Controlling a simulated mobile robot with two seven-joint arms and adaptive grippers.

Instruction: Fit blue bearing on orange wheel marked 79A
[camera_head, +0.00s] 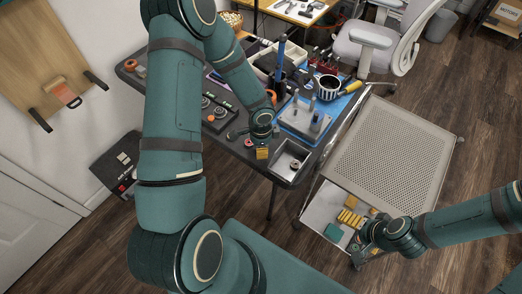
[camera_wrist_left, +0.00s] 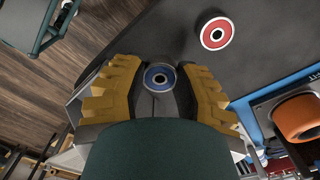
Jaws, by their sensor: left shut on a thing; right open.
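My left gripper (camera_wrist_left: 158,95) is shut on a blue bearing (camera_wrist_left: 158,77), a small ring with a blue face and metal centre, between its yellow ridged fingers. In the head view the left gripper (camera_head: 262,150) is above the dark table's near edge, beside a metal tray; the bearing cannot be made out there. An orange wheel (camera_wrist_left: 300,118) with a dark hub shows at the right of the left wrist view, apart from the gripper; no mark on it is readable. My right gripper (camera_head: 358,235) is open, low at the right by the cart's lower tray.
A red bearing (camera_wrist_left: 216,33) lies on the dark table. The grey metal tray (camera_head: 306,155) at its corner holds a small ring. A blue mat (camera_head: 325,100) carries a grey fixture with pegs (camera_head: 300,118) and a striped mug (camera_head: 327,87). A perforated cart (camera_head: 393,150) stands to the right.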

